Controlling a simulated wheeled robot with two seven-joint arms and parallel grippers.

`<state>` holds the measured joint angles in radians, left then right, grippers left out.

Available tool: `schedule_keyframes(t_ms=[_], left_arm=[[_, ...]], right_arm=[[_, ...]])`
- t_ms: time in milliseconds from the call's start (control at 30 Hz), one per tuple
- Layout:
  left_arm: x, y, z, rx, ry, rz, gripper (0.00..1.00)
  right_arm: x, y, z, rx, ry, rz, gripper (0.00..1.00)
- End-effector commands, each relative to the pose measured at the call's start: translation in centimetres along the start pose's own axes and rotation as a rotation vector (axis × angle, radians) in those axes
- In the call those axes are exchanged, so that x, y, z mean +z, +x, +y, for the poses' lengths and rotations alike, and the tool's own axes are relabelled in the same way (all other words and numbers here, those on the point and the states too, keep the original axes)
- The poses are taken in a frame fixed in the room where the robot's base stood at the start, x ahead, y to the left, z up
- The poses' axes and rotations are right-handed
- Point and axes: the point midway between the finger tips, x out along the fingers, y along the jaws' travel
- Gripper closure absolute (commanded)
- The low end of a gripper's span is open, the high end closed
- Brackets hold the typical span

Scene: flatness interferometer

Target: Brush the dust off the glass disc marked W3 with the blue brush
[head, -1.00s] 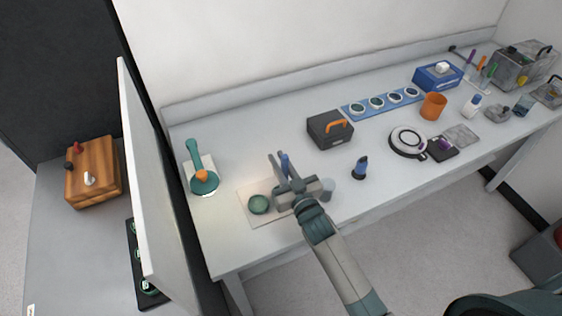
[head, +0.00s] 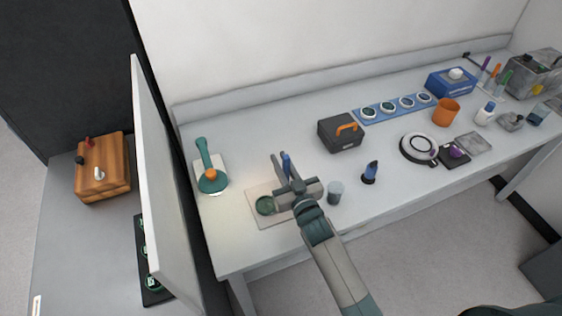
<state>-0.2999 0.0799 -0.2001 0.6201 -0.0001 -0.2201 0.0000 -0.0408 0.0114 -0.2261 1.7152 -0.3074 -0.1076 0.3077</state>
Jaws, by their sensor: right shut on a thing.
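My right gripper (head: 284,168) is over the near left part of the bench, shut on a slim blue item (head: 287,164), which looks like the blue brush. Its lower end is hidden by the gripper, so I cannot tell whether it touches anything. A dark green glass disc (head: 264,206) lies on a beige mat (head: 261,190), just left of the gripper. No W3 mark or dust can be read at this size. Several similar discs sit in a blue rack (head: 378,113) at the back. My left gripper is out of view.
A teal lamp-like stand (head: 207,165) is left of the mat. A dark box (head: 338,134) is behind. A white panel (head: 160,170) rises at the left.

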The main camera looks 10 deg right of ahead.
Motion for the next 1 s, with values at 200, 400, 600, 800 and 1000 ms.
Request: schedule_keyframes(t_ms=[200,400,600,800,1000], left_arm=[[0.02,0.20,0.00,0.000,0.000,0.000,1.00],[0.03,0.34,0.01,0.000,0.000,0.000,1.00],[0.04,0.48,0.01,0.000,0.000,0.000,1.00],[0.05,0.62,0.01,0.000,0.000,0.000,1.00],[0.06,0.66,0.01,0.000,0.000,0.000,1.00]], right_arm=[[0.28,0.00,0.01,0.000,0.000,0.000,1.00],[0.48,-0.01,0.01,0.000,0.000,0.000,1.00],[0.69,-0.01,0.01,0.000,0.000,0.000,1.00],[0.88,-0.01,0.01,0.000,0.000,0.000,1.00],[0.96,-0.01,0.01,0.000,0.000,0.000,1.00]])
